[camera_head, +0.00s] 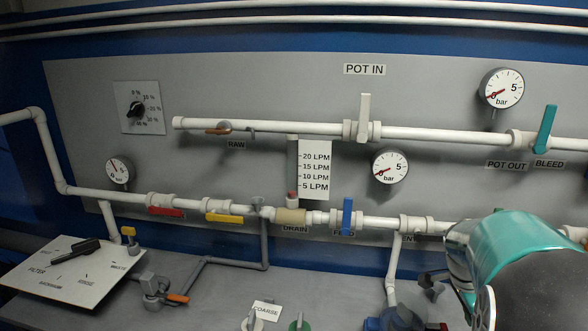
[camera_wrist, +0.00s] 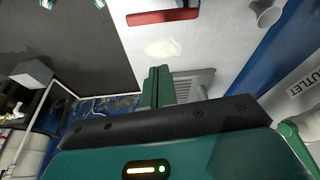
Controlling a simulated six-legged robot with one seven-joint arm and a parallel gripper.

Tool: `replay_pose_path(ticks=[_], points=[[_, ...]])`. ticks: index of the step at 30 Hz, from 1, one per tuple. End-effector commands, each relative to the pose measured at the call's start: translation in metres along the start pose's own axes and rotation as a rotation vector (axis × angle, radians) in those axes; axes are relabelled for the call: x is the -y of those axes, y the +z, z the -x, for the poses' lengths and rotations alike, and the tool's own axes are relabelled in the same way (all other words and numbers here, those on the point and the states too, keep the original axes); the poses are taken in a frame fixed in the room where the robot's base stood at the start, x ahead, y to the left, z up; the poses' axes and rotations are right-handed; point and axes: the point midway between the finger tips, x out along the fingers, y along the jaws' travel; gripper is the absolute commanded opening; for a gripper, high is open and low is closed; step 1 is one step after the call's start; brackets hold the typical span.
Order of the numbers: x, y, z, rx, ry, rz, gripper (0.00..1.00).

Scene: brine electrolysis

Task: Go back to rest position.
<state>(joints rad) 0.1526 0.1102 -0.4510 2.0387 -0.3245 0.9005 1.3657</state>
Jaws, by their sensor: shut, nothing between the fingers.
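My gripper (camera_wrist: 157,85) shows in the wrist view, its two green fingers pressed together with nothing between them. It points away over a grey surface and touches nothing that I can see. In the head view, only a teal, silver and dark link of my own arm shows at the lower right; my gripper cannot be seen there.
In the head view, white pipes with a blue valve handle (camera_head: 347,216), a teal handle (camera_head: 546,130) and a pressure gauge (camera_head: 389,167) line the grey panel. A FILTER plate (camera_head: 75,285) lies at lower left. In the wrist view, a red bar (camera_wrist: 162,16) shows at the top.

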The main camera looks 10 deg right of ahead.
Motion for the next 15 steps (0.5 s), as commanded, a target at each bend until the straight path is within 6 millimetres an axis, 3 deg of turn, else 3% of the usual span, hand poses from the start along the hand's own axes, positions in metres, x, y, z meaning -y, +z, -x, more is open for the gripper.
replay_pose_path(ticks=[5,8,15], points=[[-0.006,0.042,0.037,0.062,-0.105,0.224,0.0],[-0.016,0.076,0.067,0.094,-0.197,0.427,0.0],[-0.058,0.152,0.13,0.089,-0.424,0.927,0.0]])
